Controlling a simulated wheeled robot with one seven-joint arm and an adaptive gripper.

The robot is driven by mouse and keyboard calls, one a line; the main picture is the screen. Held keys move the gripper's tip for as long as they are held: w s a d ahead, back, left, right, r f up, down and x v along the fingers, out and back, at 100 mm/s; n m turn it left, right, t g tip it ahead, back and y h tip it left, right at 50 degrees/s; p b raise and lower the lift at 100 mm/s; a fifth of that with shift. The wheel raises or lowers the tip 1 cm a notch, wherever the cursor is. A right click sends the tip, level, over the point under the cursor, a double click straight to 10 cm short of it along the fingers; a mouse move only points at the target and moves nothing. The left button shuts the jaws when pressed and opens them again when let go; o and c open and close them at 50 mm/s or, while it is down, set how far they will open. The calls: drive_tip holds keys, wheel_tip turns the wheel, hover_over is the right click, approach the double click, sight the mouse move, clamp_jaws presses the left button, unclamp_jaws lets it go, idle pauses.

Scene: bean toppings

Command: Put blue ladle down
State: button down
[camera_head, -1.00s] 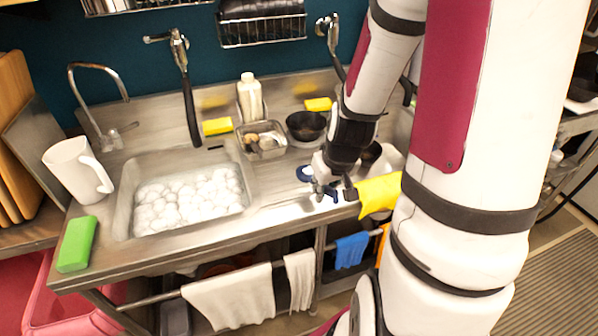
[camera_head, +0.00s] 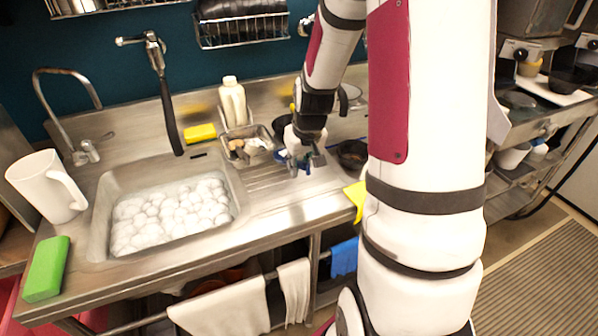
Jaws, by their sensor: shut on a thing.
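The blue ladle (camera_head: 281,156) shows only as small blue parts around my fingers, above the ribbed drainboard right of the sink. My gripper (camera_head: 304,167) points down and is shut on it. My fingers hide most of the ladle, so its bowl and handle cannot be made out clearly. I cannot tell whether the ladle touches the drainboard.
The drainboard (camera_head: 262,190) is clear left and in front of my gripper. A dark bowl (camera_head: 352,153) stands close on the right. A metal tray (camera_head: 254,150) with items is behind left. The foamy sink (camera_head: 172,215) lies further left. A yellow cloth (camera_head: 356,197) hangs at the front edge.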

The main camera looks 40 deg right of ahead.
drive_tip(key=shift+f, duration=1.45)
drive_tip(key=c, duration=1.5)
unclamp_jaws()
drive_tip(key=shift+o, duration=0.2)
drive_tip(key=shift+r, duration=0.1)
